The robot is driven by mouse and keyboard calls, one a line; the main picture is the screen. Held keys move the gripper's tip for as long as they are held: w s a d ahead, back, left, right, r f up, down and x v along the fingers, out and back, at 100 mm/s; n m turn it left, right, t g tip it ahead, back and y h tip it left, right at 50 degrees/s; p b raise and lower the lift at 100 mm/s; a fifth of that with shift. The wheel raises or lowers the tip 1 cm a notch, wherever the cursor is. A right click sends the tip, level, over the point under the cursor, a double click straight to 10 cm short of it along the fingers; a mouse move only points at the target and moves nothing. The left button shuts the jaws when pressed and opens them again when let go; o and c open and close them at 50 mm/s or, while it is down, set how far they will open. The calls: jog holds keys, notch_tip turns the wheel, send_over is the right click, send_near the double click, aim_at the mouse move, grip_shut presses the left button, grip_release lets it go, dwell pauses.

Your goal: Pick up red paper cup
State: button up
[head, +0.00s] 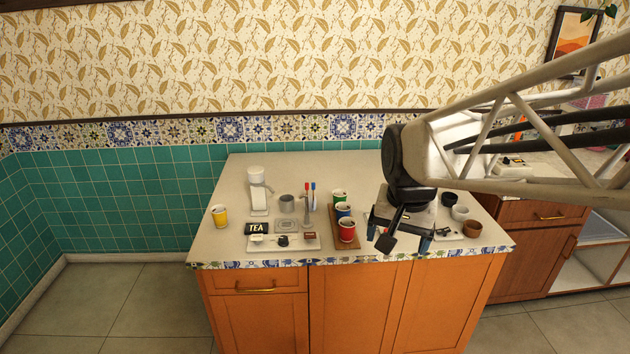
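The red paper cup (347,231) stands upright at the front end of a narrow brown wooden tray (344,246) on the counter. A blue cup (343,211) and a green cup (340,196) stand in a row behind it on the same tray. My gripper (399,233) is to the right of the red cup and apart from it in the picture. Its two fingers, with blue parts near their tips, are spread wide, and I see nothing held between them. Its height above the counter is hard to tell.
A yellow cup (219,216) stands at the left. A white dispenser (257,190), a black TEA box (257,228), a white tray (270,246) and a holder with coloured sticks (308,207) stand between. Small bowls (460,212) are at the right. The counter's back is clear.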

jog(key=w+f+m, duration=0.2)
jog(key=w+m, duration=0.1)
jog(key=w, duration=0.8)
jog(key=m+g, duration=0.2)
jog(key=m, duration=0.8)
send_over(347, 228)
jog(key=w, duration=0.3)
notch_tip(347, 228, down, 20)
jog(key=shift+d, duration=0.5)
jog(key=shift+f, duration=1.25)
jog(key=shift+s+f, duration=0.1)
jog(key=shift+a+f, duration=0.2)
jog(key=shift+f, duration=2.35)
